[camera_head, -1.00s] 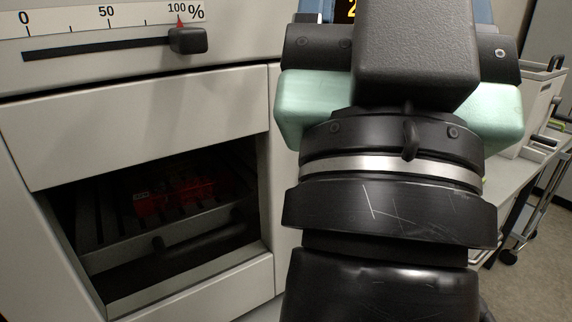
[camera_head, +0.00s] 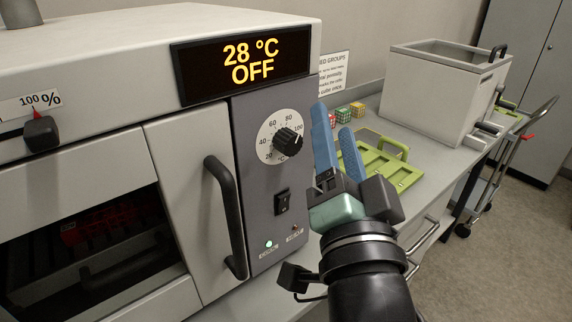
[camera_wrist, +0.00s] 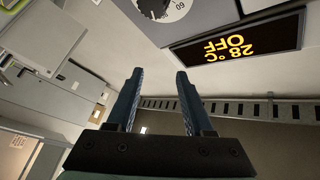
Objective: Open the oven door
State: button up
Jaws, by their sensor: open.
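The oven door (camera_head: 181,200) is pale, with a dark window on its left part, and looks shut. Its black vertical bar handle (camera_head: 228,215) stands at the door's right side, beside the grey control panel (camera_head: 270,185). Through the window, a red object (camera_head: 98,224) shows dimly on a rack. My gripper (camera_head: 333,120) is open and empty, with blue fingers pointing up, to the right of the handle and apart from it, in front of the panel's right edge. In the wrist view, the open fingers (camera_wrist: 158,80) have nothing between them; the handle is not visible there.
The display (camera_head: 245,62) reads 28 °C OFF. A dial (camera_head: 285,140) and a switch (camera_head: 283,201) are on the panel. A green tray (camera_head: 385,166), small cubes (camera_head: 343,116) and a grey bin (camera_head: 440,90) are on the bench at right. A slider knob (camera_head: 40,133) protrudes at left.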

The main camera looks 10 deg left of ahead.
notch_tip(320, 180, down, 9)
jog(key=s+a+m+g+y+p, duration=0.3)
jog(key=m+g+p, duration=0.2)
jog(key=m+p, duration=0.3)
jog(key=m+g+y+p, duration=0.25)
jog(key=m+p, duration=0.65)
jog(key=m, duration=0.5)
send_near(237, 234)
jog(key=shift+t+y, duration=0.25)
jog(key=shift+t, duration=0.1)
jog(key=x, duration=0.3)
jog(key=p+x, duration=0.1)
jog(key=x, duration=0.3)
jog(key=p+x, duration=0.1)
jog(key=x, duration=0.3)
jog(key=shift+f, duration=0.4)
grip_shut()
